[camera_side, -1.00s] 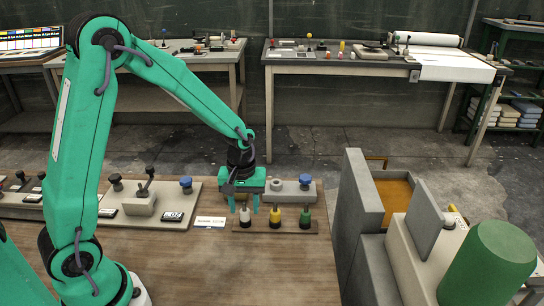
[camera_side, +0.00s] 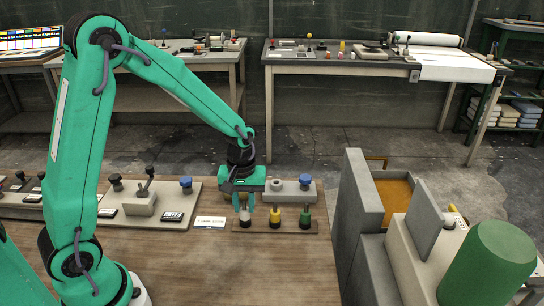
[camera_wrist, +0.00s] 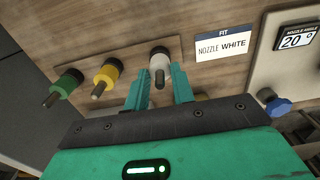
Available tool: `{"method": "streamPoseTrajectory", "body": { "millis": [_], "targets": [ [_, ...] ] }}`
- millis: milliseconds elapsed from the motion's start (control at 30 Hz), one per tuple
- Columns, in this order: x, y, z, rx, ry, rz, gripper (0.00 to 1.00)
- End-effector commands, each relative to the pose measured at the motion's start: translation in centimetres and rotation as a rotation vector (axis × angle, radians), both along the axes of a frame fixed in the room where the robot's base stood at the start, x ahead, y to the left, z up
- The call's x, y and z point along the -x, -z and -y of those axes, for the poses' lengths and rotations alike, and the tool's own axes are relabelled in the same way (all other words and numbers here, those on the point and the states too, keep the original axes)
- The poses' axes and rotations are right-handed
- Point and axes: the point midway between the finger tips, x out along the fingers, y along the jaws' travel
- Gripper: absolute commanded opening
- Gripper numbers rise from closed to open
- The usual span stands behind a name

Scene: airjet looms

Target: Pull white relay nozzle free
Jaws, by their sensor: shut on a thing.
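The white nozzle (camera_side: 245,218) stands upright at the left end of a small wooden rack (camera_side: 289,230), its base in the rack. In the wrist view the white nozzle (camera_wrist: 159,60) sits between my two green fingers, its dark tip pointing toward me. My gripper (camera_side: 244,207) is over the rack, shut on the white nozzle; in the wrist view my gripper (camera_wrist: 160,75) has a finger against each side of it. A yellow nozzle (camera_side: 275,217) and a green nozzle (camera_side: 305,218) stand beside it in the rack.
A card reading "FIT NOZZLE WHITE" (camera_wrist: 222,45) lies left of the rack in the side view. A panel with a "20°" display (camera_wrist: 297,40) is beyond it. A grey block with a blue knob (camera_side: 306,181) stands behind the rack. Grey machine walls (camera_side: 357,220) rise at right. The front table is clear.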

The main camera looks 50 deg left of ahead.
Motion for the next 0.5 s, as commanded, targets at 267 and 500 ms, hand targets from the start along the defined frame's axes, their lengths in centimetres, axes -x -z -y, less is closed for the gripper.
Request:
{"method": "streamPoseTrajectory", "body": {
  "millis": [267, 500],
  "targets": [
    [0.0, -0.1, 0.0, 0.000, 0.000, 0.001, 0.01],
    [-0.1, -1.1, 0.0, 0.000, 0.000, 0.003, 0.01]
  ]
}}
